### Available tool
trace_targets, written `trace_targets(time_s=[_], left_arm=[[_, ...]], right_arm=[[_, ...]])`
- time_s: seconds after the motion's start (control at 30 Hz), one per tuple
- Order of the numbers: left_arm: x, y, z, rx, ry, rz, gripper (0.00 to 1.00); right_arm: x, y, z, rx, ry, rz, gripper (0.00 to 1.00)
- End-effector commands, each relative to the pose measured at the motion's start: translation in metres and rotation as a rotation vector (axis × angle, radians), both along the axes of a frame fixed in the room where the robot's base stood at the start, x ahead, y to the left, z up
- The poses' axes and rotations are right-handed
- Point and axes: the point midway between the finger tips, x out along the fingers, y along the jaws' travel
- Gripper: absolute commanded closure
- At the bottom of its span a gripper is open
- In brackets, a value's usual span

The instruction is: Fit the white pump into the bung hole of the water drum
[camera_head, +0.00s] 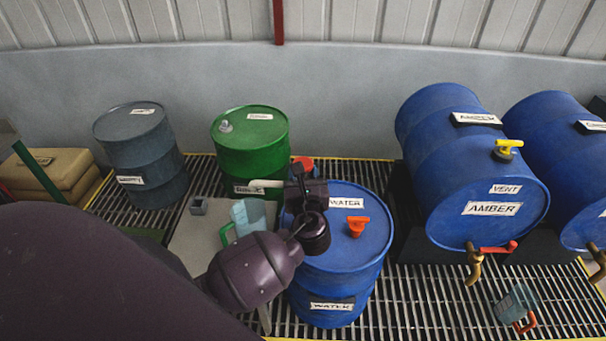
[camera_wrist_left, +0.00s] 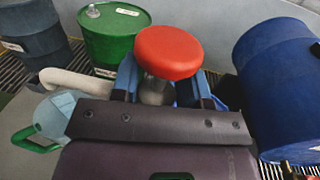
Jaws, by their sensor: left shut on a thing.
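The blue water drum (camera_head: 345,270) stands upright on the grating, with WATER labels on its top and side. My left gripper (camera_head: 304,182) is above the far left part of its top. It is shut on the white pump, whose white spout (camera_head: 265,184) points left and whose red knob (camera_head: 303,161) is up. In the left wrist view the red knob (camera_wrist_left: 170,52) sits between the blue fingers, and the spout (camera_wrist_left: 75,82) reaches left. The pump's lower end and the bung hole are hidden, so I cannot tell whether they meet. My right gripper is not in view.
An orange fitting (camera_head: 357,226) stands on the drum's top. A green drum (camera_head: 250,145) is behind, with a grey drum (camera_head: 140,160) farther left. A clear jug (camera_head: 250,213) stands left of the water drum. The lying AMBER drum (camera_head: 450,160) is at right.

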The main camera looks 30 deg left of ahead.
Motion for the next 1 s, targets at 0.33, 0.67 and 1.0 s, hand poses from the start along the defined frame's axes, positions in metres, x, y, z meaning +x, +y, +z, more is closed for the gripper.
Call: trace_targets(time_s=[0.33, 0.67, 1.0], left_arm=[[0.0001, -0.0002, 0.0007, 0.0, 0.0, -0.001, 1.0], [0.0001, -0.0001, 0.0006, 0.001, -0.001, 0.0, 1.0], [0.0001, -0.0001, 0.0014, 0.001, 0.0, 0.0, 1.0]], right_arm=[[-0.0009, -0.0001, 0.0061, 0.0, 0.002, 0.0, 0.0], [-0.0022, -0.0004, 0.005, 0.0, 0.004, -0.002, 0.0], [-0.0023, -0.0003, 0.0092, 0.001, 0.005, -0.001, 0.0]])
